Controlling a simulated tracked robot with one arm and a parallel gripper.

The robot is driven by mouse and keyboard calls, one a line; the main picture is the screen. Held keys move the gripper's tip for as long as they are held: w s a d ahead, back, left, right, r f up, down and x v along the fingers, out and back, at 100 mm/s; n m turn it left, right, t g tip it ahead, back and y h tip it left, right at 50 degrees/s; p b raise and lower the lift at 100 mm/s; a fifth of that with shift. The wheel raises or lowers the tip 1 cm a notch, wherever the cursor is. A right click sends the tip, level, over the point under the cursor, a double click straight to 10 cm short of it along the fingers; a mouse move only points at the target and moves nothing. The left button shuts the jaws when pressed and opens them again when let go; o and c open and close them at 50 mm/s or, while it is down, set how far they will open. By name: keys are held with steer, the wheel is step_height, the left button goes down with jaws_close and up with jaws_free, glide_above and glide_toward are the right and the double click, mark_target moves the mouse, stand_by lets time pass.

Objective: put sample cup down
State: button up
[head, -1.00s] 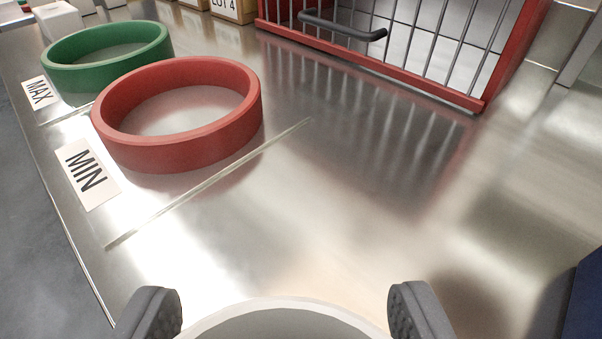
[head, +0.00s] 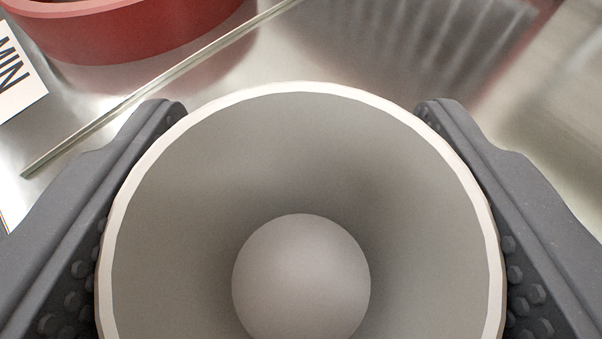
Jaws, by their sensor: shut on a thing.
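The sample cup (head: 180,230) is a round, pale cup with a white rim, seen from above in the head view. It fills the lower middle of the picture. A smooth grey ball (head: 301,280) lies inside at its bottom. My gripper (head: 300,190) is shut on the cup, with one dark grey, studded finger against each side. The cup's underside is hidden, so I cannot tell whether it touches the metal surface.
The shiny metal counter (head: 330,45) lies beyond the cup. A red ring (head: 120,35) is at the upper left, beside a white MIN label (head: 15,75). A thin pale strip (head: 150,92) runs diagonally between ring and cup. Counter at the upper right is clear.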

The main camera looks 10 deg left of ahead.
steer(key=o, duration=1)
steer(key=shift+r, duration=0.1)
steer(key=p+v, duration=0.1)
steer(key=v, duration=1.1)
